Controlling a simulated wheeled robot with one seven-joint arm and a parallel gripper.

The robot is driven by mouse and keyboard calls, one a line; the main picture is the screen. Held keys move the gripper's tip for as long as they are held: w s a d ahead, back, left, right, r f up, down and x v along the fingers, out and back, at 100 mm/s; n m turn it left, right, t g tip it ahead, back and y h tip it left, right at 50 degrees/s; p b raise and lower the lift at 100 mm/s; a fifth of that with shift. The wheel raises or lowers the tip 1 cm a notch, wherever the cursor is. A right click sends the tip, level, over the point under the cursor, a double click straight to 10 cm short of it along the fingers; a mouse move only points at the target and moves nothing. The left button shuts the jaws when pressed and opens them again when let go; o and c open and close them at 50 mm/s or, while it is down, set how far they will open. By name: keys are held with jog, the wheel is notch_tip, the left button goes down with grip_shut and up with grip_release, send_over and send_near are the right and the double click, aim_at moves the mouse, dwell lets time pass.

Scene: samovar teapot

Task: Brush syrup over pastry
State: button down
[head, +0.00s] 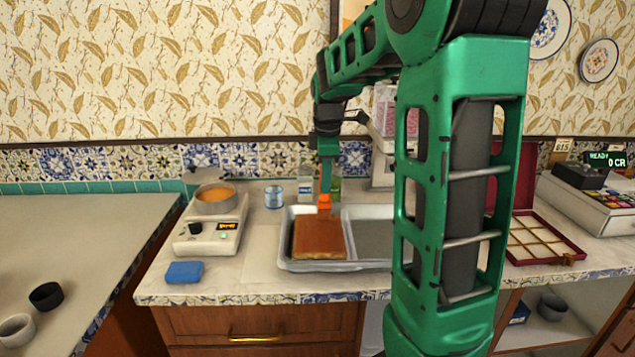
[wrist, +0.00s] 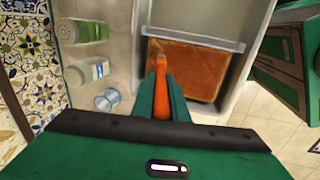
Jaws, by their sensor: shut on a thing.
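The pastry (head: 318,238) is a flat brown-orange slab in the left part of a grey metal tray (head: 285,254). It also shows in the wrist view (wrist: 200,68). My gripper (head: 326,163) is shut on the orange handle of a brush (head: 325,201). The brush (wrist: 161,95) points down over the pastry's far edge in the head view. Its bristle end is low at the pastry; I cannot tell whether it touches. A pot of orange syrup (head: 216,203) stands on a white heating plate (head: 211,232) left of the tray.
A blue sponge (head: 184,272) lies at the counter's front left. A blue glass (head: 273,196) and bottles (head: 306,188) stand behind the tray. A red box (head: 540,240) and a cash register (head: 590,200) are at right. The left counter is mostly clear.

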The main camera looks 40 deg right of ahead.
jog(key=shift+w+d, duration=0.8)
jog(key=shift+w, duration=0.3)
jog(key=shift+s+a, duration=0.1)
jog(key=shift+s+a, duration=0.7)
jog(key=shift+s, duration=0.15)
jog(key=shift+w+d, duration=0.65)
jog(key=shift+w, duration=0.1)
jog(key=s, duration=0.1)
jog(key=s+d, duration=0.1)
jog(key=s, duration=0.1)
jog(key=shift+s+d, duration=0.25)
dwell(0.3)
